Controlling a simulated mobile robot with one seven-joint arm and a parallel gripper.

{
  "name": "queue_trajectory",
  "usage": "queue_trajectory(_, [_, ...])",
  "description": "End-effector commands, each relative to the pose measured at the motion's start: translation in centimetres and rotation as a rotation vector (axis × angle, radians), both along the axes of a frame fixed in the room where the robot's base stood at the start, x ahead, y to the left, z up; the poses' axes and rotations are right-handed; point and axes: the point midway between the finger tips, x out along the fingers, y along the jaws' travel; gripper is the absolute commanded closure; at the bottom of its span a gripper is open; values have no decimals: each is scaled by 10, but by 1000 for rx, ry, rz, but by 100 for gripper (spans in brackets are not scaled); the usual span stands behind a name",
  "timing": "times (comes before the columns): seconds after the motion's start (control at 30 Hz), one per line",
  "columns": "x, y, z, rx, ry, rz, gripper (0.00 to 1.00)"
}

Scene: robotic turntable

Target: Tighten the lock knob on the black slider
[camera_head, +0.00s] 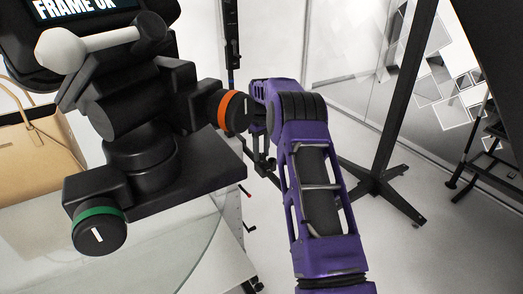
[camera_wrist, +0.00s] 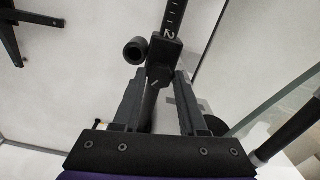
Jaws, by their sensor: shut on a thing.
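In the wrist view, a black upright scale (camera_wrist: 173,17) with white marks and a "2" runs down to a black block (camera_wrist: 166,50), seemingly the slider. My gripper (camera_wrist: 158,77) has its two fingers on either side of a small dark part below the block. This part, seemingly the lock knob (camera_wrist: 154,85), carries a short white mark and is mostly hidden between the fingers. The fingers are shut on it. A round black stub (camera_wrist: 135,50) sticks out left of the block.
In the head view, a black mount with an orange-ringed knob (camera_head: 231,110) and a green-ringed knob (camera_head: 99,227) stands close left of my arm, above a glass tabletop (camera_head: 150,262). A tan bag (camera_head: 38,150) is at left. A black stand (camera_head: 381,186) is at right.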

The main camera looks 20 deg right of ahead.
Motion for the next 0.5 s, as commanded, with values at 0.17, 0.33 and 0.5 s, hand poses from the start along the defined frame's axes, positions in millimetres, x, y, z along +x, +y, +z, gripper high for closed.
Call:
queue_trajectory(0.17, [1, 0, 1, -1, -3, -166, 100])
queue_trajectory(0.33, [1, 0, 1, -1, -3, -328, 100])
queue_trajectory(0.5, [1, 0, 1, 0, -3, -489, 100])
